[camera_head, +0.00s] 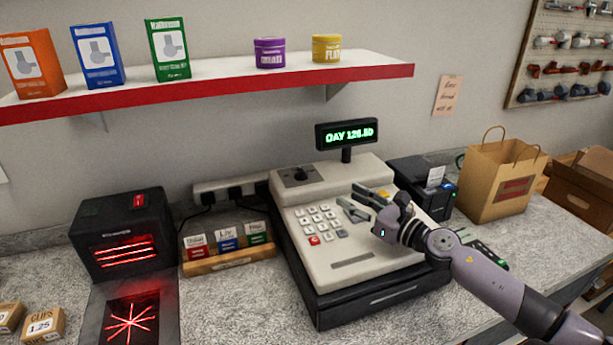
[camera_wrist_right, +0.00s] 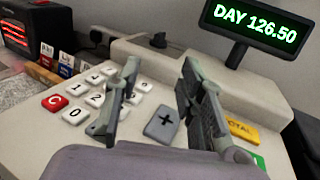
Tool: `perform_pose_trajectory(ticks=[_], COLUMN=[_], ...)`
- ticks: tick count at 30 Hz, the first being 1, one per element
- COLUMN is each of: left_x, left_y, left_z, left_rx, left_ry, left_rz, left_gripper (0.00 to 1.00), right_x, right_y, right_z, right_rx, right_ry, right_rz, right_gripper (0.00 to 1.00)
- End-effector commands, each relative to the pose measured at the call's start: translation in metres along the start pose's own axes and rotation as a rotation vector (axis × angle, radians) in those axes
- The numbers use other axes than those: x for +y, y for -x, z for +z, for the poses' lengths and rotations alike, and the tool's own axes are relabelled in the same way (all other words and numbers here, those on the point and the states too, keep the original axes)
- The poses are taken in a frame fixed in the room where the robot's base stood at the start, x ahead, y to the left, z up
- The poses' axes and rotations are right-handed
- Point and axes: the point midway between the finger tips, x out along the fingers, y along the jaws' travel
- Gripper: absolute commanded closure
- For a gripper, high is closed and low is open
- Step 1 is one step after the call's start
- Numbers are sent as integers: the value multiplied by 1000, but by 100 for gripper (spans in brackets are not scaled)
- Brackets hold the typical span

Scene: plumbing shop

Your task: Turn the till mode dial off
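The till (camera_head: 350,263) stands on the counter, cream on a black base. Its mode dial (camera_head: 300,175) is a small dark knob on the raised back left part of the till; in the right wrist view the dial (camera_wrist_right: 158,40) is beyond the fingers. Its pointing direction is too small to tell. The till display (camera_head: 347,134) reads DAY 126.50 in green. My right gripper (camera_head: 358,200) is open and empty above the right part of the keypad, to the right of and nearer than the dial. It also shows in the right wrist view (camera_wrist_right: 158,75). My left gripper is out of view.
A scanner with red lights (camera_head: 122,235) and a rack of small packets (camera_head: 229,256) stand left of the till. A black printer (camera_head: 424,188) and paper bag (camera_head: 500,180) stand right. A red-edged shelf (camera_head: 215,90) overhangs the back. The space above the dial is clear.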

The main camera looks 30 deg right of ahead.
Motion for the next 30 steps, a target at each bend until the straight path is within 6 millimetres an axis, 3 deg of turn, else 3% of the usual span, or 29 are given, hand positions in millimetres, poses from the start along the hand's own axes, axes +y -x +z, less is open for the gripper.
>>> perform_pose_trajectory(ticks=[30], left_x=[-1], left_y=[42], left_z=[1], left_rx=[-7], left_ry=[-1], left_rz=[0], left_gripper=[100], right_x=[0], right_y=[-140], right_z=[4], right_rx=[-2], right_ry=[-2], right_rz=[-2], right_gripper=[64])
